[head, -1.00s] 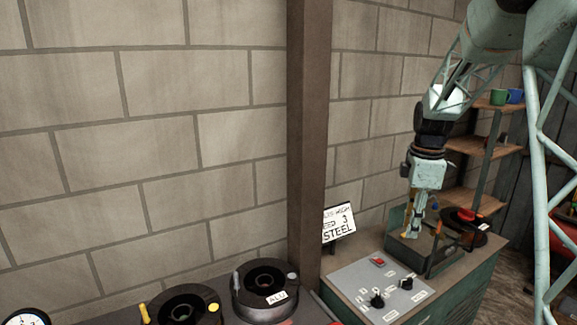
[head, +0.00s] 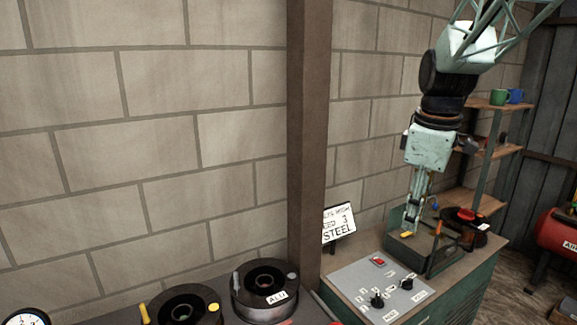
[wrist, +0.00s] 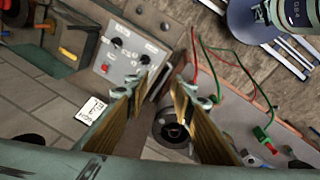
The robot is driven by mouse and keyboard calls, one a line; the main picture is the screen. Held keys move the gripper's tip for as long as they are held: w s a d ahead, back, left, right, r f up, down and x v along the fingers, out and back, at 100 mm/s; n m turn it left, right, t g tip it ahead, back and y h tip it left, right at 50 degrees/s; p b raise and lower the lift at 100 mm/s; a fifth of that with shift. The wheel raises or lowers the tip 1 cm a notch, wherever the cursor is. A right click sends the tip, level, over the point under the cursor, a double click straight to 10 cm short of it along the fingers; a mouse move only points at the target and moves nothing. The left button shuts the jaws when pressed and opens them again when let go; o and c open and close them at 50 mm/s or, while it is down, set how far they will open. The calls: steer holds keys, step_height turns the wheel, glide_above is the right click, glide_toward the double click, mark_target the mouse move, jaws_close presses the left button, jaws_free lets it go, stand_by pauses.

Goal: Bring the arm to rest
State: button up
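My gripper (head: 412,222) hangs fingers down in the head view, in front of the tool box (head: 440,250) at the bench's back. In the wrist view my gripper (wrist: 158,82) has its two fingers apart, with nothing between them. A small yellow piece (head: 407,233) shows by the fingertips in the head view. The wrist view shows a yellow piece (wrist: 67,53) at the box, well away from the fingers. My arm reaches in from the upper right, bent down at the wrist.
A control panel (head: 375,288) with knobs and a red button lies in front of the box. A steel sign (head: 338,224) stands by a brown post (head: 308,140). Spools (head: 265,290) sit at lower middle. A shelf (head: 490,152) with mugs and a red tank (head: 556,240) are at right.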

steer(key=s+a+r+m+t, duration=0.1)
steer(key=s+a+r+m, duration=0.2)
steer(key=s, duration=0.6)
steer(key=s+a+r+m, duration=0.2)
steer(key=s+a+r, duration=0.1)
steer(key=s, duration=0.6)
steer(key=s+a+f+m, duration=0.1)
steer(key=s+m, duration=0.1)
steer(key=s, duration=0.7)
steer(key=s+a+f+m+t, duration=0.1)
steer(key=s+a+m, duration=0.1)
steer(key=s, duration=0.7)
steer(key=shift+s+f+m, duration=0.2)
steer(key=shift+f+m, duration=0.1)
steer(key=shift+m, duration=0.5)
steer(key=shift+w+a, duration=0.1)
